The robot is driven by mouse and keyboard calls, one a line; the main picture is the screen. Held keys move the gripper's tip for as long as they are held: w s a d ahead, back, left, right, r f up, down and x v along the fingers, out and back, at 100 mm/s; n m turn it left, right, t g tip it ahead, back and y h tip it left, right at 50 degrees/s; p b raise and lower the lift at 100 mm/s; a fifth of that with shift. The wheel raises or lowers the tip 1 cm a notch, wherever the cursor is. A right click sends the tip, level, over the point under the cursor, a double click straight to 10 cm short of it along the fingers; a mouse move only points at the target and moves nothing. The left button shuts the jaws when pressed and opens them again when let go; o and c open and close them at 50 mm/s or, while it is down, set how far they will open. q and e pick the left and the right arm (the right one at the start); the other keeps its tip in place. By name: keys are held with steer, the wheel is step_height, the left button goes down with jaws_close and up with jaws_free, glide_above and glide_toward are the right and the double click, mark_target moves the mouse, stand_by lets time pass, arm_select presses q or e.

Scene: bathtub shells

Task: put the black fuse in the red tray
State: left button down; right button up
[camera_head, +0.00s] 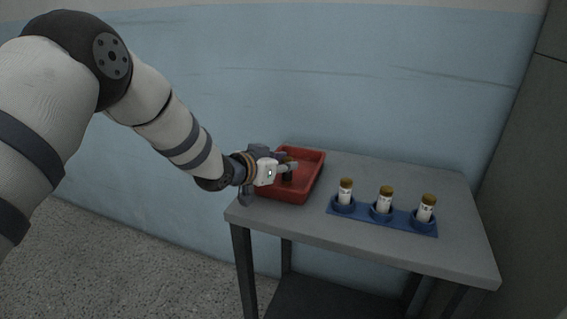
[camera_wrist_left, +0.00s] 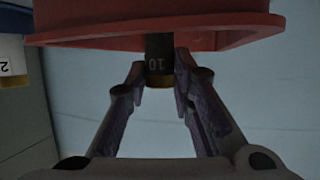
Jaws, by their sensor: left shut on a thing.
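The red tray (camera_head: 309,172) sits at the left end of the grey table in the head view. Its rim also shows across the top of the left wrist view (camera_wrist_left: 230,35). My left gripper (camera_head: 284,168) is over the tray and shut on the black fuse (camera_head: 288,175). In the left wrist view the black fuse (camera_wrist_left: 159,58), with a brass end and a "10" mark, is between the fingertips of the left gripper (camera_wrist_left: 160,75). I cannot tell whether the fuse touches the tray floor. My right gripper is not in view.
A blue holder (camera_head: 360,216) with three white, brass-capped fuses (camera_head: 385,198) stands on the grey table (camera_head: 450,240), right of the tray. A blue wall is behind the table. A dark panel (camera_head: 530,150) stands at the right.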

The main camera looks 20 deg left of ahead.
arm_select(q)
steer(key=c, duration=1.4)
jaws_free()
steer(key=shift+c, duration=0.2)
steer(key=shift+o, duration=0.2)
steer(key=shift+r, duration=0.1)
steer(key=p+v, duration=0.3)
steer(key=v, duration=0.9)
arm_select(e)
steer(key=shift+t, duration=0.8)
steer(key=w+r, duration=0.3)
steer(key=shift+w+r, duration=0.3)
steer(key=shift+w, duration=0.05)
